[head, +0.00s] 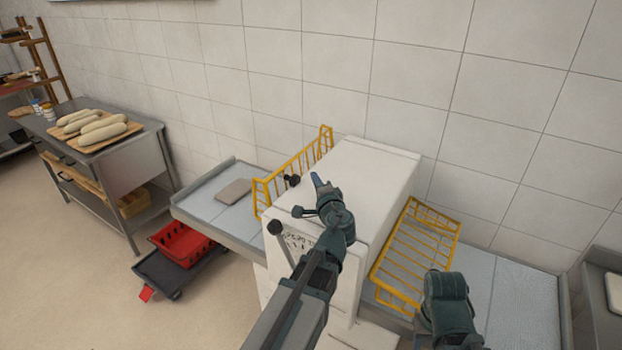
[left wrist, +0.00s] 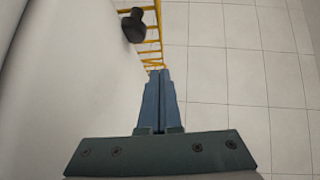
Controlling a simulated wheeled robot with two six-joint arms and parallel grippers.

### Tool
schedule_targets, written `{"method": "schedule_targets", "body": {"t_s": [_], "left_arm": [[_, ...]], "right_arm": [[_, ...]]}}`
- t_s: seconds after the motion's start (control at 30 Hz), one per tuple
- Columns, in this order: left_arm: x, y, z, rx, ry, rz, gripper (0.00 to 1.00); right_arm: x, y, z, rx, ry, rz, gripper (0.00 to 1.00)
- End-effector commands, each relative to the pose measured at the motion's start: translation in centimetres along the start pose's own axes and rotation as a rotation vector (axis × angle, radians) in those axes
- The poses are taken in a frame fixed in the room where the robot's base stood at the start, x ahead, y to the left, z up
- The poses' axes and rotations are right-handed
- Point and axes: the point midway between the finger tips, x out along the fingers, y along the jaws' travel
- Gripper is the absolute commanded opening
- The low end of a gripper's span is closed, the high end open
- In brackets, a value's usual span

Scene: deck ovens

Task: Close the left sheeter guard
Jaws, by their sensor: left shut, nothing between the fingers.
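The left sheeter guard (head: 295,168) is a yellow wire frame on the left side of the white sheeter body (head: 375,185). It stands steeply up from the left belt in the head view. A black knob (head: 292,180) shows beside it. In the left wrist view the guard (left wrist: 152,48) runs along the top, with a black knob (left wrist: 133,26) in front of it. My left gripper (head: 317,179) is shut and empty, over the sheeter body's left edge. Its fingertips (left wrist: 160,72) appear close to the guard's bars in that view; I cannot tell whether they touch.
The right yellow guard (head: 416,255) slopes over the right belt (head: 515,300), beside my right arm. A flat dough piece (head: 233,190) lies on the left belt (head: 205,200). A red crate (head: 181,244) on a dark dolly stands below. A tiled wall closes off the back.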

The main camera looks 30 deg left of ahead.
Motion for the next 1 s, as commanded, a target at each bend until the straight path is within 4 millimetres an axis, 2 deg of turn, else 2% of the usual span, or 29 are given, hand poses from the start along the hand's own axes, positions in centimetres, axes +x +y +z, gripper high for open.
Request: {"method": "schedule_targets", "body": {"t_s": [0.03, 0.2, 0.4, 0.63, 1.0], "left_arm": [[1.4, 0.1, -0.2, 0.0, -0.002, 0.0, 0.0], [5.1, 0.1, -0.2, -0.001, -0.003, 0.0, 0.0], [8.5, 0.1, 0.2, -0.001, -0.003, 0.0, 0.0], [10.1, 0.1, 2.3, -0.001, -0.002, 0.001, 0.0], [10.5, 0.1, 2.8, 0.0, 0.0, 0.001, 0.0]], "right_arm": [[0.2, 0.0, 0.0, 0.0, 0.0, 0.0, 0.5], [0.6, -0.1, -0.1, 0.0, 0.0, 0.0, 0.5], [1.0, -0.1, -0.1, 0.001, 0.0, 0.0, 0.5], [1.3, -0.1, -0.1, 0.001, 0.0, 0.0, 0.5], [1.4, -0.1, -0.1, 0.001, 0.0, 0.0, 0.5]]}}
